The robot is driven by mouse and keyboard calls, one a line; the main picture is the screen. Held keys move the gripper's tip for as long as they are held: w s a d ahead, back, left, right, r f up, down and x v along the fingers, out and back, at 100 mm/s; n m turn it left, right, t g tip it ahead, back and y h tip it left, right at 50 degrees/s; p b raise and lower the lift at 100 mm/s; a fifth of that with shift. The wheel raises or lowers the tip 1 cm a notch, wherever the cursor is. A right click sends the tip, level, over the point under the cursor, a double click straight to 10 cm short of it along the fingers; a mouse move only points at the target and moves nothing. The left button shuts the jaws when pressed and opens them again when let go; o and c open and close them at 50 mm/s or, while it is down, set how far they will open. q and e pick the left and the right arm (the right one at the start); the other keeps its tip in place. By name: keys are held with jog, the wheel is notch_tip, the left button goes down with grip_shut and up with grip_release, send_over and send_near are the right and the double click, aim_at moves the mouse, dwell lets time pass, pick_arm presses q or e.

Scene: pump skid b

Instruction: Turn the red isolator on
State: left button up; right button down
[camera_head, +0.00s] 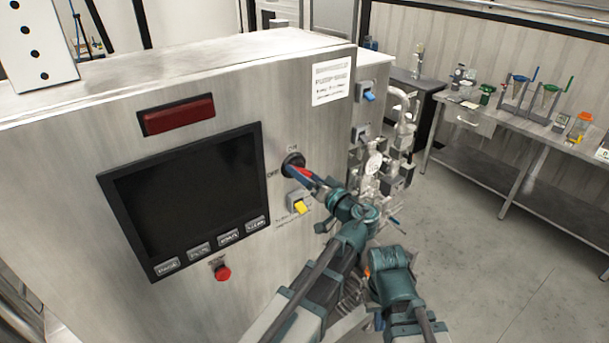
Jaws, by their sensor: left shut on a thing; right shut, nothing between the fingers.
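The red isolator (299,171) is a red handle on a round dark base, on the front of the steel cabinet (60,200) right of the black screen (190,195). ON is marked above it and OFF to its left. My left gripper (308,178) is shut on the red handle; its fingers cover part of it, so the handle's exact angle is hard to read. My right gripper (369,268) is low at the right, behind and beside my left arm, away from the panel. It is shut and empty, and its fingertips are hard to make out.
A yellow switch (300,207) sits just below the isolator, close to my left gripper. A red push button (222,272) is below the screen. The floor (500,260) at right is clear before a bench (530,128).

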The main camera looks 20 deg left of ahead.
pick_arm(q)
jog(key=m, duration=0.5)
jog(key=shift+m, duration=0.3)
jog(key=m, duration=0.5)
jog(key=shift+w, duration=0.1)
jog(key=shift+m, duration=0.3)
jog(key=o, duration=1)
